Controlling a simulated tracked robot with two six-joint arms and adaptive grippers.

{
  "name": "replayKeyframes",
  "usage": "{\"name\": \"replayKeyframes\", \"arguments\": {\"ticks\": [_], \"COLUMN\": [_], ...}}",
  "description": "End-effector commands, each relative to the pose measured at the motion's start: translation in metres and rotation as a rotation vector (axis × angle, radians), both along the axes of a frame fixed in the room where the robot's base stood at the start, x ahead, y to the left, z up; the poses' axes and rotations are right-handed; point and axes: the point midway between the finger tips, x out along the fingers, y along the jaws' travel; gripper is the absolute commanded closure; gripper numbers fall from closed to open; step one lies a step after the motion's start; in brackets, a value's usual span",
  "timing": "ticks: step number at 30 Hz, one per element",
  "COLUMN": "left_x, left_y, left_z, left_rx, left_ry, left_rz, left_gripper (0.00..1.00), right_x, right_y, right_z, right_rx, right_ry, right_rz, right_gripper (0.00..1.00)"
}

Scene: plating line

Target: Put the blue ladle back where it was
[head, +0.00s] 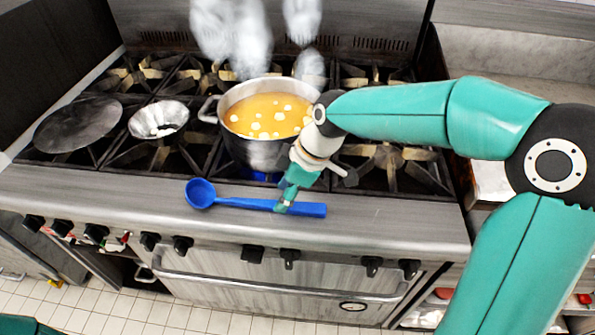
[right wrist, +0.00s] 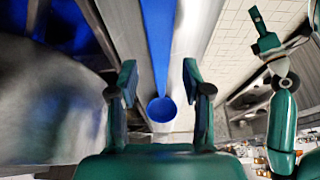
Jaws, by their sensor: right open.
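The blue ladle (head: 245,203) lies on the bare metal front ledge of the stove, with its bowl at the left and its handle to the right. In the right wrist view the ladle (right wrist: 157,45) runs between the two fingers, its round bowl further off. My right gripper (head: 284,207) is at the handle, pointing down, with its fingers apart on either side of it; the open fingers also show in the right wrist view (right wrist: 160,75). My left gripper (right wrist: 263,38) shows small at the right wrist view's upper right, away from the ladle; its jaws are unclear.
A steaming metal pot (head: 255,155) of orange soup with pale pieces stands on a burner just behind my right gripper, blue flame below. A small metal bowl (head: 160,118) and a dark round disc (head: 77,125) sit left of it. The front ledge (head: 110,190) left of the ladle is clear.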

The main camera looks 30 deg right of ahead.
Motion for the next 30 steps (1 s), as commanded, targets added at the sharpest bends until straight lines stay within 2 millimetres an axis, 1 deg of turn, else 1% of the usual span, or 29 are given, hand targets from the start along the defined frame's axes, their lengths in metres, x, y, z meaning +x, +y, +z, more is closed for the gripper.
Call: {"name": "replayKeyframes", "arguments": {"ticks": [1, 6, 9, 13, 18, 30], "left_x": [0.0, 0.0, 0.0, 0.0, 0.0, 0.0], "left_y": [0.0, 0.0, 0.0, 0.0, 0.0, 0.0], "left_z": [-0.001, -0.002, -0.002, -0.002, -0.002, -0.002], "left_rx": [0.0, 0.0, 0.0, 0.0, 0.0, 0.0], "left_ry": [0.0, 0.0, 0.0, 0.0, 0.0, 0.0], "left_rz": [0.0, 0.0, 0.0, 0.0, 0.0, 0.0], "left_gripper": [0.6, 0.6, 0.6, 0.6, 0.6, 0.6], "right_x": [-0.001, -0.009, -0.013, -0.017, -0.019, -0.019], "right_y": [-0.004, -0.015, -0.02, -0.025, -0.028, -0.028], "right_z": [0.011, 0.043, 0.06, 0.076, 0.084, 0.084], "right_rx": [0.0, 0.001, 0.0, 0.0, 0.0, 0.0], "right_ry": [-0.007, -0.006, -0.005, -0.003, -0.001, -0.001], "right_rz": [-0.002, -0.001, -0.001, 0.0, 0.002, 0.002], "right_gripper": [0.51, 0.51, 0.51, 0.51, 0.51, 0.51]}}
